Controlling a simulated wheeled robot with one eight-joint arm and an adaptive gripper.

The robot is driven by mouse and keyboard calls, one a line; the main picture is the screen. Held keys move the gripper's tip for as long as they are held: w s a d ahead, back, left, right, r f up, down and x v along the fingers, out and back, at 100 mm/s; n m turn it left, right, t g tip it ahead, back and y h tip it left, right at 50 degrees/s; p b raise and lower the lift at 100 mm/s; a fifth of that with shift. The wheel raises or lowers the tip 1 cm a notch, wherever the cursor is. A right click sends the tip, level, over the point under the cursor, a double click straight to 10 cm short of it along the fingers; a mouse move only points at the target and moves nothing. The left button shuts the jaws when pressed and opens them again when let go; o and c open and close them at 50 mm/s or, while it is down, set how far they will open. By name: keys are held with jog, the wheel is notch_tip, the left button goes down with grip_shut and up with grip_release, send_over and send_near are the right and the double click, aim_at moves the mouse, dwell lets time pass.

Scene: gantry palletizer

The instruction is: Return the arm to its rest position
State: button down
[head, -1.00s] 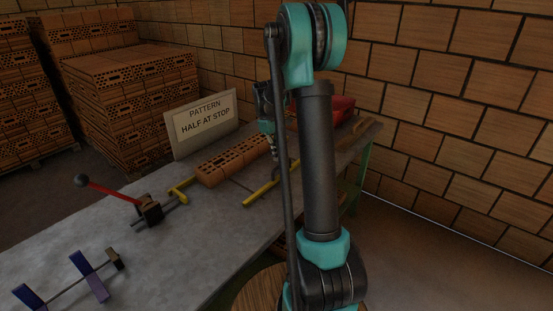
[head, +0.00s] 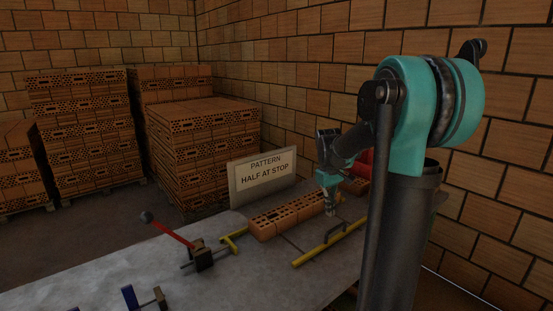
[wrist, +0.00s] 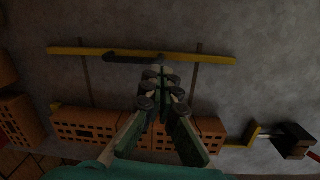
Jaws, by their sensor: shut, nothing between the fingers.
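My arm fills the right of the head view. My gripper (head: 331,208) hangs just past the right end of a row of orange perforated bricks (head: 285,218), on the far side of the workbench. In the wrist view my gripper (wrist: 162,78) has its fingers together with nothing between them, and it points at the grey benchtop. The bricks (wrist: 85,125) lie below the fingers there, partly hidden by them. Whether the gripper touches the bricks cannot be told.
A yellow bar with a handle (head: 312,256) lies in front of the bricks. A red-levered clamp (head: 202,256) stands left of them, a sign (head: 262,174) behind. A red object (head: 367,164) is partly hidden by my arm. Brick stacks (head: 205,150) stand beyond the bench (head: 110,283).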

jog(key=s+a+f+m+t, duration=0.1)
jog(key=s+f, duration=0.3)
jog(key=s, duration=0.3)
jog(key=s+f+m+t, duration=0.2)
jog(key=s+f, duration=0.1)
jog(key=s, duration=0.4)
jog(key=s+a+f+m+t+y, duration=0.1)
jog(key=s+f+m, duration=0.1)
jog(key=s+f, duration=0.2)
jog(key=s, duration=0.3)
jog(key=shift+s+a+f+t, duration=0.3)
jog(key=shift+s, duration=0.1)
